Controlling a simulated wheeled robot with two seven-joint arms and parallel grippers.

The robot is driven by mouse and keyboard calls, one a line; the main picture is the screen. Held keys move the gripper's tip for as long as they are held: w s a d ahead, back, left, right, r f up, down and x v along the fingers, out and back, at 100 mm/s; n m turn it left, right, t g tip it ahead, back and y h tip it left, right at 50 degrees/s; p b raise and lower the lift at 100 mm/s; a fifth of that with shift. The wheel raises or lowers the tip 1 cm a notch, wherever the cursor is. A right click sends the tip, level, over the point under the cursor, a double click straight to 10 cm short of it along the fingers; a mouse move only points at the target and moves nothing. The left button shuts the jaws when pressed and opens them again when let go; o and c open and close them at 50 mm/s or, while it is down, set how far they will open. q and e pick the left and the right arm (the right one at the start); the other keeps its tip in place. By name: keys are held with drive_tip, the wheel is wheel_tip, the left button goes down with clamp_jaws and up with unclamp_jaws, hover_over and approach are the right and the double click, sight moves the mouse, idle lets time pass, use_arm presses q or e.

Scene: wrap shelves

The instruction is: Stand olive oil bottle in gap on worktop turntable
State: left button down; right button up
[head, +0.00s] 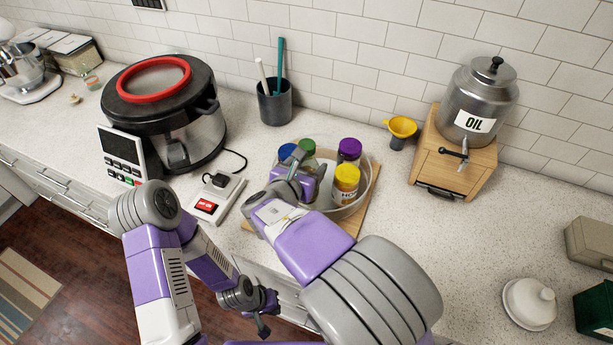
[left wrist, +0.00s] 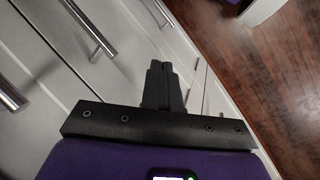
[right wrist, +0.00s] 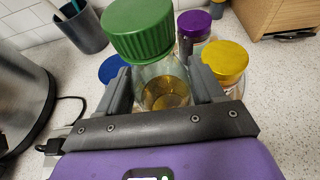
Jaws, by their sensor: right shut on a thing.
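The olive oil bottle (right wrist: 165,85) is clear glass with a green cap and golden oil inside. Its cap (head: 307,146) shows in the head view. My right gripper (right wrist: 163,92) is shut on the bottle, one finger on each side. The bottle is among the jars on the round turntable (head: 362,198); its base is hidden, so I cannot tell whether it touches. A blue-lidded jar (right wrist: 112,69), a purple-lidded jar (right wrist: 194,25) and a yellow-lidded jar (right wrist: 225,62) surround it. My left gripper (left wrist: 163,72) is shut and empty, low by the drawer fronts.
A wooden board (head: 366,221) lies under the turntable. A utensil cup (head: 274,103) and yellow funnel (head: 402,128) are behind; an oil urn (head: 478,100) on a wooden stand is right.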

drive_tip(key=shift+w+f+b, duration=0.1)
drive_tip(key=shift+f+b, duration=0.3)
drive_tip(key=shift+f, duration=1)
drive_tip(key=shift+f, duration=0.2)
drive_tip(key=o, duration=1.4)
drive_tip(key=shift+o, duration=0.2)
drive_tip(key=shift+r, duration=0.15)
drive_tip(key=shift+s+a+r, duration=0.15)
drive_tip(key=shift+s+r, duration=0.05)
drive_tip(key=shift+s, duration=0.05)
drive_tip(key=p+v, duration=0.2)
drive_tip(key=v, duration=0.9)
drive_tip(key=shift+s, duration=0.25)
